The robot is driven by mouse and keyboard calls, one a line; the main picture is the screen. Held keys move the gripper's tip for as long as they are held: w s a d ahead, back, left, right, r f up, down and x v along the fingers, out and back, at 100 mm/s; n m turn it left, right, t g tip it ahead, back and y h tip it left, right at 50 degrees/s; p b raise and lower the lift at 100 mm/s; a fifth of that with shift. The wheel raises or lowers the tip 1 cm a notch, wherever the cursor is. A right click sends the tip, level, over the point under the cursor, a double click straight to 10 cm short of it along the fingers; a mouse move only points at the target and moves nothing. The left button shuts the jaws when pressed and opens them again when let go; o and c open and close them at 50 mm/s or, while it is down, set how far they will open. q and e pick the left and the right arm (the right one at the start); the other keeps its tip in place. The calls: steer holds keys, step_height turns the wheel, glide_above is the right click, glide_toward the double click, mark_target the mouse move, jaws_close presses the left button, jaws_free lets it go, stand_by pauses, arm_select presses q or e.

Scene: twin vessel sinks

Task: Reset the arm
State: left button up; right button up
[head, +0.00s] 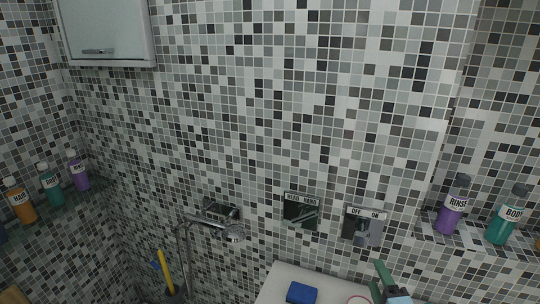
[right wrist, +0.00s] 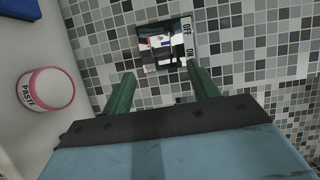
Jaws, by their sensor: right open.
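My right gripper (head: 385,282) is at the lower edge of the head view, just below and right of the OFF/ON control panel (head: 362,227). Its green fingers also show in the right wrist view (right wrist: 163,88), spread apart with nothing between them. In that view the dark OFF/ON panel (right wrist: 182,48) is on the tiled wall beyond the fingertips. The fingers look apart from the panel. My left gripper is not in view.
A HEAD/HAND panel (head: 300,211) and a shower head (head: 234,233) are on the wall. A white surface (head: 280,280) holds a blue block (head: 301,293) and a PASTE jar (right wrist: 47,92). Bottles, including purple RINSE (head: 453,205), stand on ledges at both sides.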

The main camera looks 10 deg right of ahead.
steer(key=s+a+f+n+g+y, duration=0.4)
steer(key=s+a+n+g+y, duration=0.3)
steer(key=a+n, duration=0.55)
steer(key=s+d+f+n+g+h, duration=0.15)
steer(key=s+n+g+h, duration=0.25)
steer(key=s+n+g, duration=0.7)
steer(key=s+f+m+t+b, duration=0.3)
steer(key=f+b, duration=0.4)
steer(key=f, duration=2.3)
steer(key=s+d+f+b, duration=0.1)
steer(key=s+f+b, duration=0.2)
steer(key=s+f, duration=0.6)
steer(key=s+d+f+n+g+b, duration=0.1)
steer(key=s+f+b, duration=0.3)
steer(key=s+f, duration=0.5)
step_height(320, 180, down, 6)
steer(key=shift+s+d+r+g, duration=0.1)
steer(key=shift+s+d+g, duration=0.15)
steer(key=shift+d, duration=0.55)
